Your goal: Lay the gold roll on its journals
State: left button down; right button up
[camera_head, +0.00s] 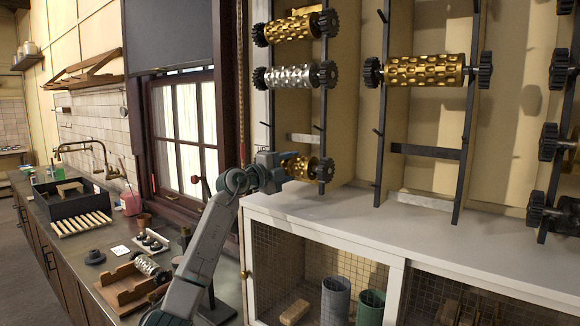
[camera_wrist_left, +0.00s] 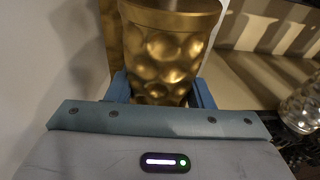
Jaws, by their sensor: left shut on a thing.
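A gold roll (camera_head: 299,168) with a dimpled surface and a dark gear on its right end is in my left gripper (camera_head: 284,164). It lies about level in the head view, in front of the lower part of the left wall rack (camera_head: 324,118). In the left wrist view the gold roll (camera_wrist_left: 166,62) fills the space between the two blue fingers. The gripper hides the roll's left end in the head view. I cannot tell whether the roll touches the rack. A wooden cradle (camera_head: 113,291) stands on the counter with a silver roll (camera_head: 147,265) at it.
Above on the left rack are another gold roll (camera_head: 290,28) and a silver roll (camera_head: 288,76). A gold roll (camera_head: 424,70) hangs on the middle rack. The white cabinet top (camera_head: 372,215) below is largely clear. A black sink box (camera_head: 65,200) stands farther along the counter.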

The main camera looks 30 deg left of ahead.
pick_arm(q)
jog(key=shift+r, duration=0.1)
jog(key=c, duration=0.6)
grip_release()
jog(key=shift+w+d, duration=0.1)
jog(key=shift+d, duration=0.05)
pick_arm(e)
jog(key=shift+d, duration=0.25)
pick_arm(q)
jog(key=shift+f, duration=0.3)
jog(key=b+v, duration=0.5)
jog(key=v, duration=0.4)
jog(key=shift+s, duration=0.4)
jog(key=shift+s+a+r+b, duration=0.2)
jog(key=shift+s+b, duration=0.1)
jog(key=shift+s, duration=0.2)
pick_arm(e)
jog(key=f, duration=0.5)
jog(key=shift+a+f, duration=0.25)
jog(key=shift+f, duration=0.1)
pick_arm(q)
jog(key=shift+f, duration=0.1)
pick_arm(e)
jog(key=shift+d, duration=0.25)
